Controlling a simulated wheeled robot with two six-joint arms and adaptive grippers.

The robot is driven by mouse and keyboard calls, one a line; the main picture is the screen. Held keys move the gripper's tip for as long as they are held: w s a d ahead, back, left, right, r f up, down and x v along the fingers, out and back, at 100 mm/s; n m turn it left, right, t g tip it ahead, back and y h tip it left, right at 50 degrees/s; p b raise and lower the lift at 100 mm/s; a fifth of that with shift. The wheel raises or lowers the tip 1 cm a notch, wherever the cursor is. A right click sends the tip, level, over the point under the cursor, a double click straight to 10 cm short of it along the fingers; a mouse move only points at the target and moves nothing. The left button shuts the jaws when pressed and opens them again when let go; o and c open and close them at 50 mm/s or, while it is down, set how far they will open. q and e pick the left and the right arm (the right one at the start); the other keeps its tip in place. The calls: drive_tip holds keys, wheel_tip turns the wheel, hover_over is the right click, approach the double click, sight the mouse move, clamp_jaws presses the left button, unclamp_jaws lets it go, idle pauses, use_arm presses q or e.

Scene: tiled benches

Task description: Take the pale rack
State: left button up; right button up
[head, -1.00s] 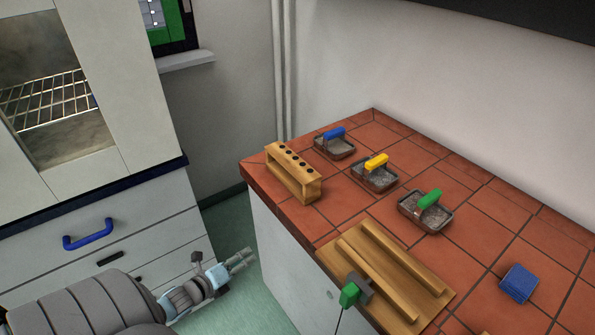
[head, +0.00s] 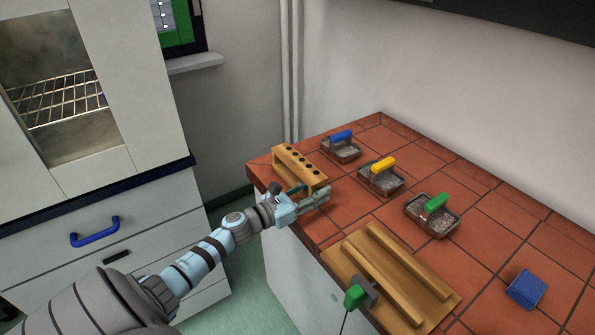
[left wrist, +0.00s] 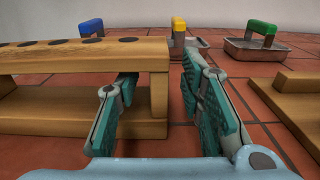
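The pale wooden rack (head: 301,164) stands upright on the tiled bench near its far left corner, with several dark holes along its top. My left gripper (head: 316,200) is at the rack's near right end, low over the bench, and hides part of that end. In the left wrist view the rack (left wrist: 70,58) fills the left side. My left gripper (left wrist: 165,105) is open there, with the rack's end post in view between the two fingers. I cannot tell whether either finger touches the post. My right gripper does not show.
A wooden board with two rails (head: 400,285) lies to the right. A green and grey piece (head: 358,296) sits at its edge. A blue block (head: 526,290) lies farther right.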

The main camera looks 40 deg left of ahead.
use_arm(q)
drive_tip(key=shift+w+d, duration=0.2)
drive_tip(key=shift+w, duration=0.35)
drive_tip(key=shift+w+f, duration=0.1)
drive_tip(key=shift+f, duration=0.1)
clamp_jaws()
drive_tip(key=shift+r, duration=0.1)
drive_tip(key=shift+r, duration=0.1)
